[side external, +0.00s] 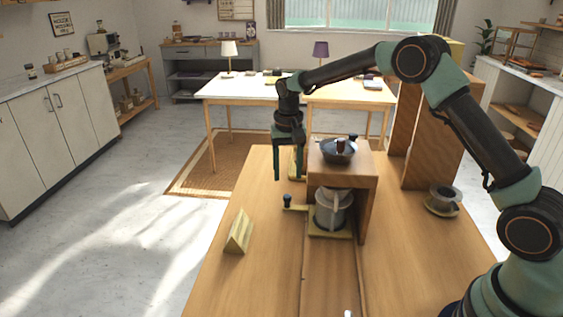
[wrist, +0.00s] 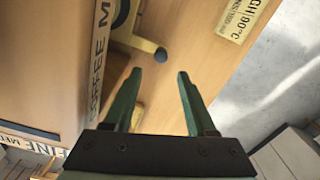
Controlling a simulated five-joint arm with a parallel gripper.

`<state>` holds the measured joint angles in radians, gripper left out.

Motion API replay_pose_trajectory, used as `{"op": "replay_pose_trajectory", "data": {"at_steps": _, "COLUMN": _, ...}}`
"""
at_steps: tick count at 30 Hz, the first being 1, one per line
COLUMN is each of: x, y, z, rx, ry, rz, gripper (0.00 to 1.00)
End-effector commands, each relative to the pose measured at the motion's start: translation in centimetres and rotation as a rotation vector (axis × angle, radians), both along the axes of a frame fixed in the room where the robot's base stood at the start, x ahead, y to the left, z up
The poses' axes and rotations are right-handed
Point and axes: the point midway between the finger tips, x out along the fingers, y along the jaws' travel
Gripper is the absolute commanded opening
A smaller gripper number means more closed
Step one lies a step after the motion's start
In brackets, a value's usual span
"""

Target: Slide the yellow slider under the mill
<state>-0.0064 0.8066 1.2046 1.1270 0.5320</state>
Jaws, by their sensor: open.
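The mill (side external: 368,195) is a wooden housing with a dark bowl-like hopper on top. A metal canister (side external: 333,210) stands in its open bay on the yellow slider (side external: 318,232). The slider's pale yellow arm sticks out to the left and ends in a dark knob (side external: 287,200). In the wrist view, the knob (wrist: 160,54) and slider arm (wrist: 137,40) show beyond my fingertips. My gripper (side external: 288,178) is open and empty, pointing down left of the mill. Its fingertips are above the knob's level; in the wrist view (wrist: 159,77) they are apart from the knob.
A yellow wedge-shaped sign (side external: 238,232) stands on the table at the left; its lettering shows in the wrist view (wrist: 242,17). A dripper-like cup (side external: 442,200) and a tall wooden cabinet (side external: 432,135) are at the right.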

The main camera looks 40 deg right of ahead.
Motion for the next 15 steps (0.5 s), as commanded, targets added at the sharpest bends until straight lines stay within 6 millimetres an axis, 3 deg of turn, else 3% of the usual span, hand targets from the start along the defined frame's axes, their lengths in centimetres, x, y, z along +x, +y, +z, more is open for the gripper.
{"op": "replay_pose_trajectory", "data": {"at_steps": 6, "x": 0.1, "y": 0.0, "z": 3.1, "rx": 0.000, "ry": -0.004, "rz": -0.001, "gripper": 0.56}}
{"op": "replay_pose_trajectory", "data": {"at_steps": 15, "x": 0.0, "y": -0.1, "z": 3.9, "rx": 0.000, "ry": -0.001, "rz": -0.001, "gripper": 0.56}}
